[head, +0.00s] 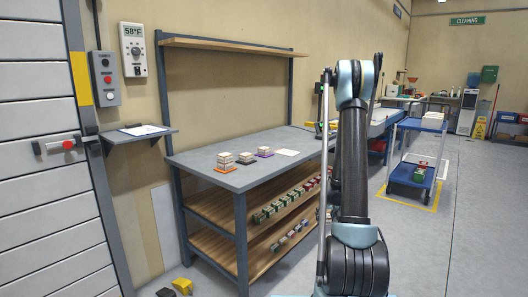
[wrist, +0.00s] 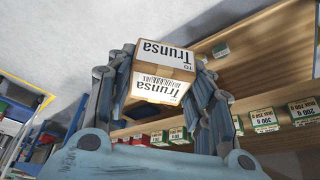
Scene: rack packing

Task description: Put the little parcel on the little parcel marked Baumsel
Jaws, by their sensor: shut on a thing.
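My gripper (wrist: 160,90) is shut on a little brown parcel (wrist: 165,62) in the wrist view. The parcel's white labels read "TO Trunsa", upside down in the picture. It hangs between the two fingers, clear of any surface. In the head view my arm stands to the right of the workbench, and the gripper and held parcel are hidden. Small pale parcels stand on the workbench in groups: a left stack (head: 225,160), a middle group (head: 246,157) and a right group (head: 264,151). Their markings are too small to read, so I cannot tell which is marked Baumsel.
The grey workbench (head: 215,170) has coloured mats under the parcels, a white sheet (head: 287,152) and an upper shelf (head: 225,45). Rows of small boxes line its lower shelves (head: 215,210). A blue trolley (head: 412,172) stands at right. Floor (head: 460,240) at right is clear.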

